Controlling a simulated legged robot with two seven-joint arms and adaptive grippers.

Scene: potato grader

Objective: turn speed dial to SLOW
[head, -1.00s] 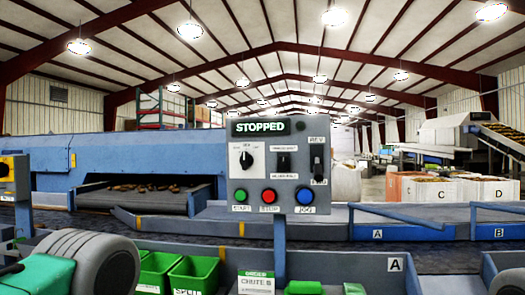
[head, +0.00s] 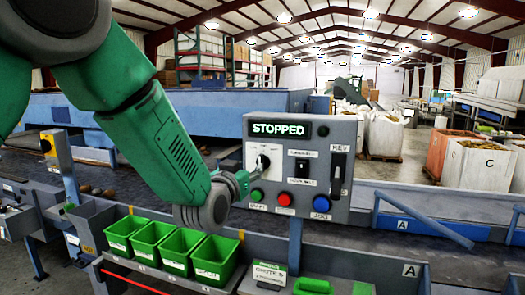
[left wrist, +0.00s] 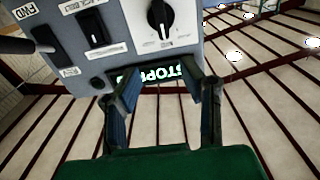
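The speed dial (head: 262,162) is a black knob on a white plate, on the left of the grey control panel (head: 300,213). In the left wrist view the dial (left wrist: 160,16) shows close up, upside down; its pointer appears to face the middle label, towards the STOPPED display (left wrist: 160,74). The labels are too small to read surely. My left gripper (head: 243,184) is just below and left of the dial in the head view. In the left wrist view its fingers (left wrist: 162,92) are apart with nothing between them, short of the dial. My right gripper is out of view.
Green (head: 257,195), red (head: 285,199) and blue (head: 321,204) buttons sit below the dial, close to my left gripper. A black switch (head: 302,174) and a lever (head: 337,170) are to its right. Green bins (head: 152,238) stand below my left arm.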

